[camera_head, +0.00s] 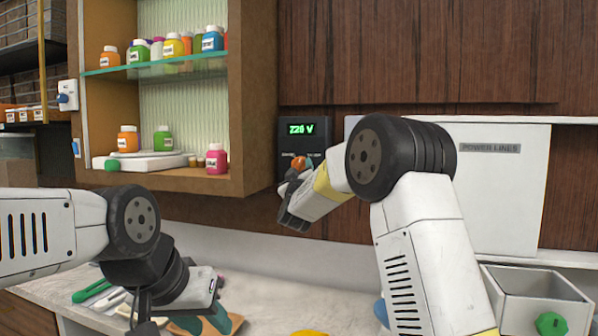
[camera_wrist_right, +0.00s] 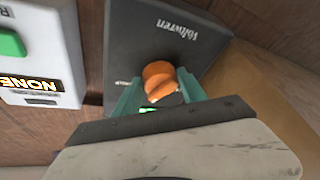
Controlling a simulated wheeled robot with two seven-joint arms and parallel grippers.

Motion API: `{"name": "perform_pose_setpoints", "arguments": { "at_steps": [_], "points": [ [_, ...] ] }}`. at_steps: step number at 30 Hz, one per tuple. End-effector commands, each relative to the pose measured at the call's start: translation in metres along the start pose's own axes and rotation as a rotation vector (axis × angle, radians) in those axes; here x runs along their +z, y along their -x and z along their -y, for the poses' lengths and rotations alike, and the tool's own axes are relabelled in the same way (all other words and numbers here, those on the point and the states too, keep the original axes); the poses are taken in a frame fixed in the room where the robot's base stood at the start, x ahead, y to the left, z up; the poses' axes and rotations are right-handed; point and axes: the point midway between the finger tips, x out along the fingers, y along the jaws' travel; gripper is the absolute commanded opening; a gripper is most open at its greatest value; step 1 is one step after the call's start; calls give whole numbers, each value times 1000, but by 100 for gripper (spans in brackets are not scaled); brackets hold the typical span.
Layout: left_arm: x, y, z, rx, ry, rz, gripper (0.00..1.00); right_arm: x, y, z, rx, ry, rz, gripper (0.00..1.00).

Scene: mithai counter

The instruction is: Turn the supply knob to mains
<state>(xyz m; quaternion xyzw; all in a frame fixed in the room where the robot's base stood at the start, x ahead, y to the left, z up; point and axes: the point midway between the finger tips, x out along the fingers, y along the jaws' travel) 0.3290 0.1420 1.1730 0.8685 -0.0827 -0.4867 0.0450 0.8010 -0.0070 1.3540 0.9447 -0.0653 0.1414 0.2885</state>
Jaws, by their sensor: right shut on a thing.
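The supply knob is orange and sits on a dark wall box (camera_head: 287,140) with a green display reading about 220 V. The knob (camera_head: 299,163) is partly hidden by my right gripper (camera_head: 297,176) in the head view. In the right wrist view the knob (camera_wrist_right: 158,72) lies between the teal fingers of my right gripper (camera_wrist_right: 158,84), which is shut on it. The box (camera_wrist_right: 150,30) reads "Voltwren" there. Labels around the knob are mostly hidden, so its setting cannot be read. My left gripper (camera_head: 205,316) is low over the counter, its jaws unclear.
A white "POWER LINES" panel (camera_head: 510,195) is on the wall at right, partly behind my right arm. A white unit labelled "NONE" (camera_wrist_right: 50,70) shows beside the box. Shelves (camera_head: 160,66) with bottles stand left. A grey bin (camera_head: 525,285) and green-handled tool (camera_head: 92,290) are below.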

Motion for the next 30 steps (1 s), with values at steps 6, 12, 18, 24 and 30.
{"name": "perform_pose_setpoints", "arguments": {
  "at_steps": [6,12,18,24,30],
  "points": [
    [0,0,0,0,0,0,36,-3,0,-4,-80,188,10,8],
    [0,0,0,0,0,0,36,-4,0,-7,-154,364,21,8],
    [0,0,0,0,0,0,36,-6,-1,-8,-229,537,31,8],
    [0,0,0,0,0,0,36,-8,-2,-9,-303,711,41,8],
    [0,0,0,0,0,0,36,-11,-2,-10,-370,870,51,8]
  ]
}}
